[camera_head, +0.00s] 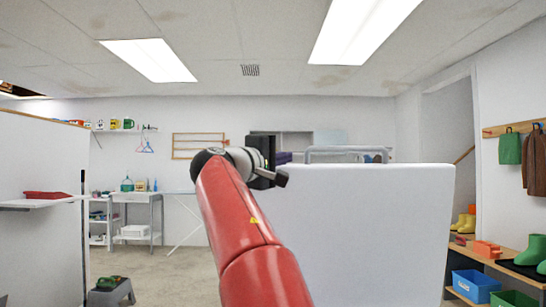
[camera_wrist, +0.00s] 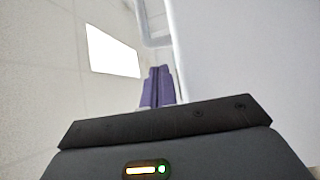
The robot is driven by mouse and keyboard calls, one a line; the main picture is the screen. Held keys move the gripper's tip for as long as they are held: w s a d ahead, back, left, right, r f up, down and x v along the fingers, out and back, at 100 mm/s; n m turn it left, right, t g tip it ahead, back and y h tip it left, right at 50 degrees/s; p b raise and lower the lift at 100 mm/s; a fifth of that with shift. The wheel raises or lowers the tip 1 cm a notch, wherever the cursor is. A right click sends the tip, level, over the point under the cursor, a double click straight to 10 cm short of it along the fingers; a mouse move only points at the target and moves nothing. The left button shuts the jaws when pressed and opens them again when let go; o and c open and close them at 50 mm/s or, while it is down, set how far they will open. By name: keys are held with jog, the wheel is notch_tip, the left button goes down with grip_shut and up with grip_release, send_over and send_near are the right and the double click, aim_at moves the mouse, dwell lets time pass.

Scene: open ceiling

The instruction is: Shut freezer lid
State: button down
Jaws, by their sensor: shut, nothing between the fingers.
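The freezer lid (camera_head: 370,235) is a large white panel standing raised and near upright in front of me, its broad face filling the centre right. In the wrist view the lid (camera_wrist: 240,60) is a pale surface along the right side. My gripper (camera_head: 284,157) is at the lid's upper left corner, level with its top edge. Its purple fingers (camera_wrist: 157,85) are together and empty in the wrist view. They are beside the lid; I cannot tell whether they touch it. The freezer body is not visible.
A grey tubular rail (camera_head: 350,150) shows past the lid's top edge. A white partition with a shelf (camera_head: 40,203) stands at left, a small step stool (camera_head: 111,291) near it. A bench (camera_head: 500,262) with boots and bins is at right. Floor at centre left is clear.

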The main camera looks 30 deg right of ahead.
aim_at(296, 165)
jog(key=shift+p+x, duration=0.65)
jog(key=shift+x, duration=2.1)
